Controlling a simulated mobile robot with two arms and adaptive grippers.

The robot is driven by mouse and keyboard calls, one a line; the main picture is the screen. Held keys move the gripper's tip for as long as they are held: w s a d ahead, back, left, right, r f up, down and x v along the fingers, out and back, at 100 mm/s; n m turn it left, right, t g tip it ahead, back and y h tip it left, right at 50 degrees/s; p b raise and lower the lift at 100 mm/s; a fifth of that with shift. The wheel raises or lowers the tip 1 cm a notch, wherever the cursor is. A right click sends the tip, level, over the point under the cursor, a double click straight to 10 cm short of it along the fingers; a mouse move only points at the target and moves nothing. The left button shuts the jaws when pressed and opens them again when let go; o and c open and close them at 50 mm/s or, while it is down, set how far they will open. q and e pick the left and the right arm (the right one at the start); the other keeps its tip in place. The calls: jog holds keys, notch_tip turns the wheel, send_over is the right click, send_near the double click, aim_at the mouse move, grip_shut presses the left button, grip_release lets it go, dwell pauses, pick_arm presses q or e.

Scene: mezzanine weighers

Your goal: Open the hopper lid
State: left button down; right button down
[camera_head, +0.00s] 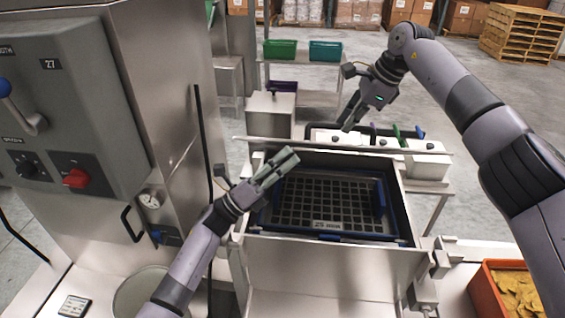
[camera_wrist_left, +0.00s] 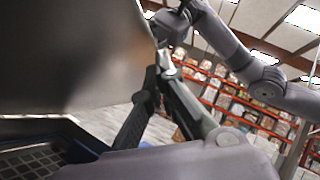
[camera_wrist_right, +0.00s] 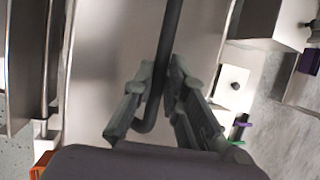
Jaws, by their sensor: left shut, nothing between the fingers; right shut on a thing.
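The hopper (camera_head: 330,262) is an open metal box with a dark grid (camera_head: 325,205) inside. Its lid (camera_head: 300,143) stands raised at the back, seen nearly edge-on from above. The lid's broad face (camera_wrist_left: 65,50) fills the upper left of the left wrist view. My right gripper (camera_head: 347,118) is behind the lid, shut on its black bar handle (camera_wrist_right: 172,40). My left gripper (camera_head: 290,160) is shut and empty, above the back left of the hopper opening and in front of the lid. It also shows in the left wrist view (camera_wrist_left: 160,75).
A grey machine with a red switch (camera_head: 76,178) stands at left. White containers (camera_head: 427,160) stand behind the lid. An orange bin (camera_head: 490,290) of yellow pieces sits at the lower right. Green bins (camera_head: 280,48) are on a rear rack.

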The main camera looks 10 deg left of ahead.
jog(key=shift+d+f, duration=0.2)
jog(key=shift+f, duration=0.05)
jog(key=shift+w+a, duration=0.1)
pick_arm(q)
jog(key=shift+w+a+r, duration=0.2)
jog(key=shift+w+r, duration=0.7)
jog(key=shift+r, duration=0.25)
pick_arm(e)
jog(key=shift+a+f, duration=0.1)
jog(key=shift+f, duration=0.05)
jog(key=c, duration=2)
grip_release()
jog(key=shift+c, duration=0.2)
pick_arm(q)
jog(key=shift+w+d+f, duration=0.1)
jog(key=shift+w+f, duration=0.05)
jog(key=shift+w, duration=0.2)
pick_arm(e)
jog(key=o, duration=0.4)
jog(key=shift+w+f, duration=0.15)
jog(key=shift+w, duration=0.1)
jog(key=shift+o, duration=0.2)
pick_arm(q)
jog(key=shift+f, duration=0.15)
pick_arm(e)
jog(key=shift+w, duration=0.1)
